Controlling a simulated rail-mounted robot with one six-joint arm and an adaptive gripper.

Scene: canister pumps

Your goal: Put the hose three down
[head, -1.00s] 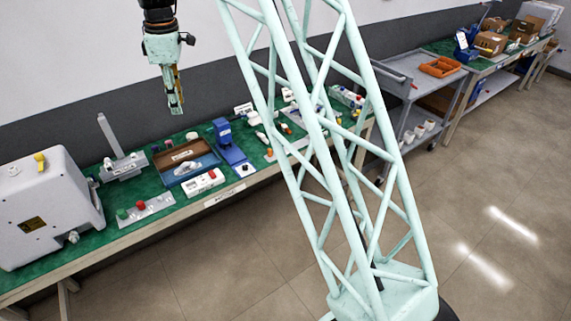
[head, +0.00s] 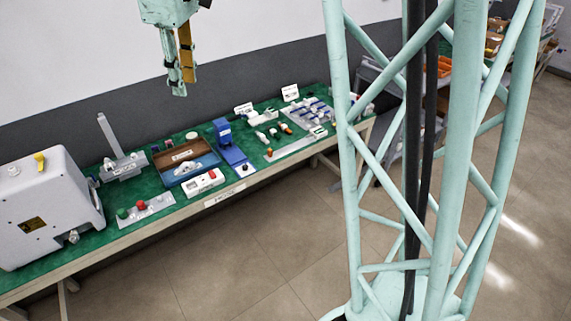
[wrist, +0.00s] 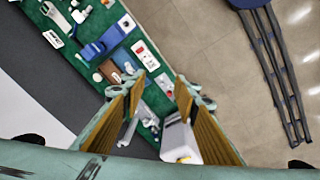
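My gripper (head: 181,92) hangs in the air above and behind the green bench in the head view, pointing down. In the wrist view its two fingers (wrist: 158,78) stand well apart, with the bench showing between them and nothing visibly held. I cannot make out which thing is hose three. Small white pieces with orange ends (head: 286,128) lie on the right half of the bench. A grey rack with several blue-and-white parts (head: 312,110) is beside them, too small to tell in detail.
The green bench (head: 262,160) also carries a large grey machine (head: 42,205), a brown-and-blue tray (head: 186,162), a blue stand (head: 226,140), a white box with a red button (head: 204,181) and a grey post (head: 107,130). The floor (head: 255,250) in front is clear.

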